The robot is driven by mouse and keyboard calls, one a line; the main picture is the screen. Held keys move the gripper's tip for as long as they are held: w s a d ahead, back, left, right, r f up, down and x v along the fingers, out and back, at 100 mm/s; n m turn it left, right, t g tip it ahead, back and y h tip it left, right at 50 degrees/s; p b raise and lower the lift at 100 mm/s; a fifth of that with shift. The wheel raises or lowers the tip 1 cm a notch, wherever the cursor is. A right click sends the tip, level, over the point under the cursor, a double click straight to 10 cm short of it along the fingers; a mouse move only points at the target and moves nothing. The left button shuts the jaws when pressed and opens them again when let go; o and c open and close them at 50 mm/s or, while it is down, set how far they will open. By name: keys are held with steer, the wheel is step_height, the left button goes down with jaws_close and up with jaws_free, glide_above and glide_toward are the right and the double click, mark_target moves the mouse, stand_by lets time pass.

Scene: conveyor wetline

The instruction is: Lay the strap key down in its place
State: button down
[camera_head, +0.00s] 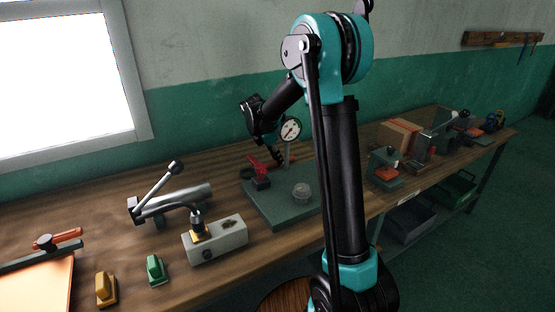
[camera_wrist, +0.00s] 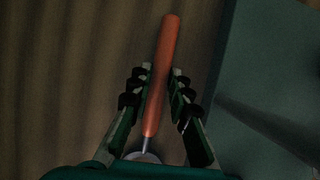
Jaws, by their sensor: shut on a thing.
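The strap key (camera_wrist: 162,75) has an orange-red handle and a short metal shank; I take this tool to be the key. In the wrist view it lies lengthwise between the fingers of my gripper (camera_wrist: 154,88), which are shut on its handle. Wood shows beneath it, and the edge of a grey-green plate is to its right. In the head view my gripper (camera_head: 276,156) is low over the back of the bench, behind a green base plate (camera_head: 268,209) with a dial gauge (camera_head: 290,129). The key's place cannot be made out.
A red clamp (camera_head: 259,170) and a round knob (camera_head: 301,191) are on the base plate. A metal block (camera_head: 216,241), a grey cylinder with a lever (camera_head: 178,201) and yellow and green switches stand at the left front. A cardboard box (camera_head: 401,133) is at the right.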

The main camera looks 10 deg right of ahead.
steer(key=shift+f, duration=0.15)
steer(key=c, duration=1.4)
jaws_free()
